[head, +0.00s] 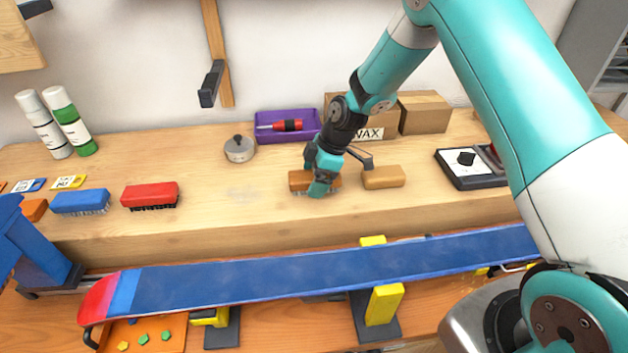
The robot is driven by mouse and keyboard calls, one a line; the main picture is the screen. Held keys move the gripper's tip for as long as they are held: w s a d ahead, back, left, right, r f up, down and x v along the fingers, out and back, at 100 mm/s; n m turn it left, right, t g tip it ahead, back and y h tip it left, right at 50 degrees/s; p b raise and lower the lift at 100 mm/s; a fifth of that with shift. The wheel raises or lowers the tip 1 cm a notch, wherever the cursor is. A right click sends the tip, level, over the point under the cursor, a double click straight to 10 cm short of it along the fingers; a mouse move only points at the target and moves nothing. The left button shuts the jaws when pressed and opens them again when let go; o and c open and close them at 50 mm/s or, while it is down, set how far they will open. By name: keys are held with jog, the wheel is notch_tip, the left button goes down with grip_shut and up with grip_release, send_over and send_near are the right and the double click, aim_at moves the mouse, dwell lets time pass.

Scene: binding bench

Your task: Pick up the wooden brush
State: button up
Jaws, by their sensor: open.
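The wooden brush (299,181) has an orange-brown back and short bristles below. It lies on the raised wooden shelf at the back of the bench, right of the red brush. My gripper (319,186) is open and is right at the brush in the picture, pointing down. It hides part of the brush's middle. I cannot tell whether the fingers touch the brush or stand on both sides of it.
A tan block (383,177) lies close to the right of my gripper. A red brush (150,195) and a blue brush (81,202) lie left. A purple tray (262,123) and cardboard boxes (424,111) stand behind. A blue board (300,272) spans the front.

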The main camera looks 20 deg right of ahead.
jog(key=shift+f+b, duration=0.25)
jog(key=shift+b, duration=0.05)
jog(key=shift+c, duration=0.2)
jog(key=c, duration=1.1)
jog(key=shift+r, duration=0.15)
jog(key=shift+r+p, duration=0.2)
jog(key=shift+p, duration=0.2)
notch_tip(320, 180, up, 20)
jog(key=b, duration=0.3)
